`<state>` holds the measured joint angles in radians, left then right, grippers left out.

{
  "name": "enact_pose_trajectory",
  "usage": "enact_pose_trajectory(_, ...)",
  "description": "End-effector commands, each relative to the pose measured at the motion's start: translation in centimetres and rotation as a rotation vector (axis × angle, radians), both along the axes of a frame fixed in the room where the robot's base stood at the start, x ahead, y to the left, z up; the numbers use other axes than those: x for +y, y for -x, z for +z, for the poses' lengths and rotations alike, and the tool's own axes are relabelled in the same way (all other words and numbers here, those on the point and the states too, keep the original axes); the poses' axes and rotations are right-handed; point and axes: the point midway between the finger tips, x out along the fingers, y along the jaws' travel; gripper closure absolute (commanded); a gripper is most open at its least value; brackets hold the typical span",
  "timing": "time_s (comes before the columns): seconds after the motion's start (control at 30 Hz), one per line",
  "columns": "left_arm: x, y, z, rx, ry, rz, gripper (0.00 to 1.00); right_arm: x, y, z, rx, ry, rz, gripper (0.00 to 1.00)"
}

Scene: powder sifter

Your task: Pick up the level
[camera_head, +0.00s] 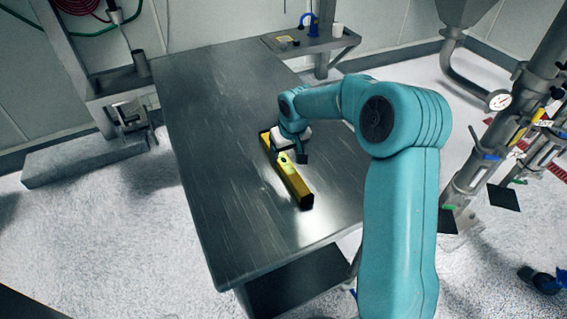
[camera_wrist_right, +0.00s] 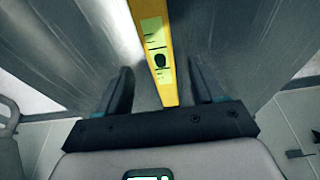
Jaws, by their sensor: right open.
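The level is a yellow bar (camera_head: 297,186) with dark ends, lying on the metal table (camera_head: 215,180). In the right wrist view the level (camera_wrist_right: 152,32) runs down between the two fingers, with a pale label and a dark vial near its middle. My right gripper (camera_head: 290,157) is over the middle of the level. Its fingers (camera_wrist_right: 160,90) are open, one on each side of the bar, with a gap on both sides. Whether the fingers touch the table is hidden. My left gripper is in neither view.
The table around the level is clear. A small shelf (camera_head: 325,42) with a blue item and a white cup is at the back. Steel pipes with a gauge (camera_head: 499,100) stand at the right. A metal frame with a vise-like part (camera_head: 130,114) stands at the left.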

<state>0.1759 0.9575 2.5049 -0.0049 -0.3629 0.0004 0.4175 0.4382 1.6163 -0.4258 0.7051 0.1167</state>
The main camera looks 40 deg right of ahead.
Motion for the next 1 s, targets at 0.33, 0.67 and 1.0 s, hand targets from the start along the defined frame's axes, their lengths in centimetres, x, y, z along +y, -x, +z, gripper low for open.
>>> enact_pose_trajectory(0.33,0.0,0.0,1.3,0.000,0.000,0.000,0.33,-0.2,-1.0,-4.3,0.002,-0.002,0.000,0.32)
enact_pose_trajectory(0.67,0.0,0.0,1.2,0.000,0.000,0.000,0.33,-0.2,-1.0,-4.3,0.002,-0.002,0.000,0.74)
enact_pose_trajectory(1.0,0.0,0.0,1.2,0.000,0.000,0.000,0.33,-0.2,-1.0,-4.3,0.002,-0.001,0.001,1.00)
